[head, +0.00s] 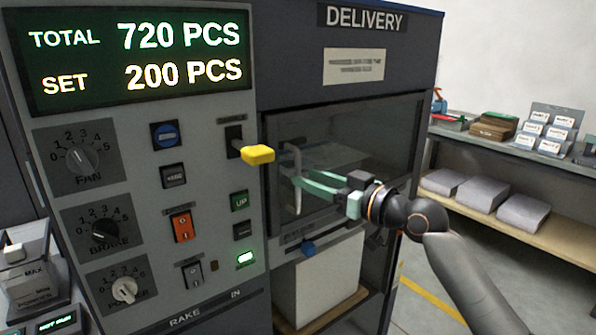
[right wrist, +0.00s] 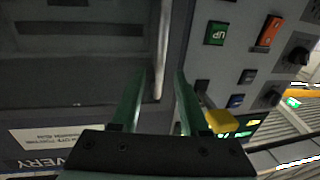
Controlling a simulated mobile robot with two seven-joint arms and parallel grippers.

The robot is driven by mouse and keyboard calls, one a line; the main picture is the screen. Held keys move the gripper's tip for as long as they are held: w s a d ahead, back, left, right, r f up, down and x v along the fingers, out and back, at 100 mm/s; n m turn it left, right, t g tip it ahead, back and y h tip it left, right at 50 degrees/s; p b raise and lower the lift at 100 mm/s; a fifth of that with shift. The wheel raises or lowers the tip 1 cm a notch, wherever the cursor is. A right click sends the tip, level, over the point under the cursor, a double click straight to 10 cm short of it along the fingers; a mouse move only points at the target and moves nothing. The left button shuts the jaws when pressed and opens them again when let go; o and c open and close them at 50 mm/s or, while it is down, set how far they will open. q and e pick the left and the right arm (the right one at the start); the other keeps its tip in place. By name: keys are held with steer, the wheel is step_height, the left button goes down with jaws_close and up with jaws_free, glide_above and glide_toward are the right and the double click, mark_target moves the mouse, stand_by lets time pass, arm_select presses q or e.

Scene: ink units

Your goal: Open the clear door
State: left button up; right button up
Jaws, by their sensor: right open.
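The clear door (head: 370,135) is a dark-framed see-through panel under the DELIVERY sign, and it looks shut. Its pale upright bar handle (head: 297,200) is at the door's left side. My right gripper (head: 301,167) reaches in from the right with its green fingers at the handle. In the right wrist view the gripper (right wrist: 160,74) is open, and the handle (right wrist: 163,40) runs between the two fingertips. I cannot tell whether either finger touches it. My left gripper is not in view.
A yellow lever (head: 257,154) sticks out just left of the handle. The control panel (head: 150,210) with knobs and buttons fills the left. A white box (head: 330,275) sits in the bay below the door. A shelf (head: 540,165) with goods stands at right.

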mark_target(298, 208)
steer(key=shift+x, duration=2)
jaws_close()
